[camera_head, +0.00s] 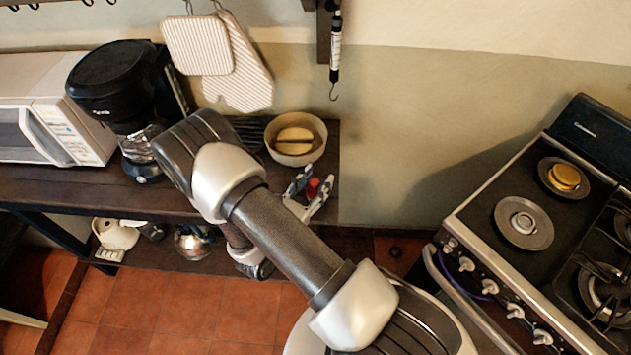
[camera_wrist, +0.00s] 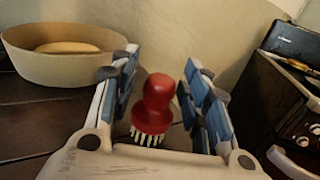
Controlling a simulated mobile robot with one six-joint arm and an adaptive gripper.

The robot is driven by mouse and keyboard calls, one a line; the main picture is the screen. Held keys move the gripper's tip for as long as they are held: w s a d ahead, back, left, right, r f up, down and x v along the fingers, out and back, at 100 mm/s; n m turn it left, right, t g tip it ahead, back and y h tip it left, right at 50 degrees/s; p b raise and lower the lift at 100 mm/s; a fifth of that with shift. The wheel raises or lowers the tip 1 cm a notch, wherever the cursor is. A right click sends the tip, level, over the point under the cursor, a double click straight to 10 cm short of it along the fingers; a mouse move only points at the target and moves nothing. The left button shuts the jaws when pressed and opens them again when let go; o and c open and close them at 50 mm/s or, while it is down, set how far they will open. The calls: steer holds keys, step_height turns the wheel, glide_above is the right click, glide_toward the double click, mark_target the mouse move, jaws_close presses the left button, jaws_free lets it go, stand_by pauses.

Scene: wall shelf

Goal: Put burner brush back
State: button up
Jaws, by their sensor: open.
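The burner brush (camera_wrist: 153,104) has a red knob handle and pale bristles. In the wrist view it stands upright, bristles down, on the dark shelf between the two fingers of my gripper (camera_wrist: 160,64). My gripper is open, with a visible gap on each side of the brush. In the head view, the red of the brush (camera_head: 313,187) shows between the fingers of my gripper (camera_head: 317,179), near the right end of the shelf (camera_head: 75,190). My gripper hides much of the brush there.
A bowl (camera_head: 294,157) with a bread-like item stands close behind my gripper; it is at the left in the wrist view (camera_wrist: 62,69). A coffee maker (camera_head: 118,80) and microwave (camera_head: 40,125) stand to the left. A stove (camera_head: 540,225) is at the right. Mitts (camera_head: 198,45) hang above.

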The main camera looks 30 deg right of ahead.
steer(key=shift+r, duration=0.2)
steer(key=shift+s+a, duration=0.1)
steer(key=shift+a, duration=0.2)
steer(key=p+v, duration=0.2)
steer(key=v, duration=0.9)
steer(key=s+d+r+m+g+y, duration=0.2)
steer(key=s+r+m+g+y, duration=0.1)
steer(key=s+r+m+g, duration=0.4)
steer(key=s+d+r+m+g+y, duration=0.2)
steer(key=r+m+g+y, duration=0.15)
steer(key=r+m, duration=0.5)
steer(key=s+a+r+m+t+y, duration=0.2)
steer(key=a+r+m+t+y, duration=0.1)
steer(key=r+m+y, duration=0.1)
steer(key=s+a+r+m+t+y, duration=0.3)
steer(key=r+m+t+y, duration=0.1)
steer(key=r, duration=0.3)
steer(key=shift+s+r+y, duration=0.2)
steer(key=shift+r+y, duration=0.15)
steer(key=shift+y, duration=0.5)
